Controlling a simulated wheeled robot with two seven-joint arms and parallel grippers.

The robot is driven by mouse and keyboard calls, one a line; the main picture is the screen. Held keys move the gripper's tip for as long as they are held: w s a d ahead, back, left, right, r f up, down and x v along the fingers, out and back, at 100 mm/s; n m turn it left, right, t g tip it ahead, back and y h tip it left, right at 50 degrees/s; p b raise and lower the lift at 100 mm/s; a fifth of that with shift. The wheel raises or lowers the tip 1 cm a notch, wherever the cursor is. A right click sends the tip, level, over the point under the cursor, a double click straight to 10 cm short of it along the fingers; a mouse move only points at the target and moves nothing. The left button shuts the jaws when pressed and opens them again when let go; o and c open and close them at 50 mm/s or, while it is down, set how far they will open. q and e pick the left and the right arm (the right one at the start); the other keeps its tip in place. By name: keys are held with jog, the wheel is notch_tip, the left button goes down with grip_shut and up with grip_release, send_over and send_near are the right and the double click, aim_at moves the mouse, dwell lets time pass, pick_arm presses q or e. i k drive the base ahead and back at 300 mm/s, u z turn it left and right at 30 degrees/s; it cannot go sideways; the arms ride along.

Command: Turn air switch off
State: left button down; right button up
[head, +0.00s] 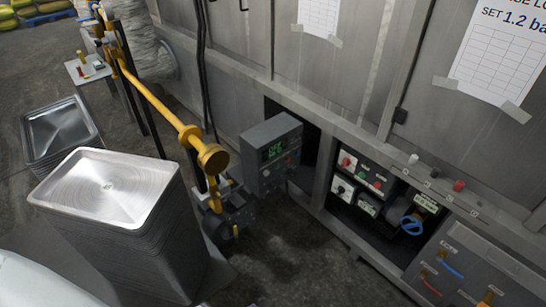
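I cannot tell for sure which control is the air switch; the labels are too small to read. A grey control box (272,153) with a lit green display stands out from the machine wall, left of these. Neither of my grippers shows in the head view.
A tall stack of metal trays (108,190) stands at the left front, with another tray stack (60,130) behind it. A yellow bar (150,97) runs diagonally above the floor. A blue ring-shaped item (412,225) sits in the open recess. Dark floor (290,262) is clear in front.

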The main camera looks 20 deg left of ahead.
aim_at(272, 188)
jog(key=z, duration=0.75)
jog(key=i, duration=1.4)
jog(key=u, duration=3.45)
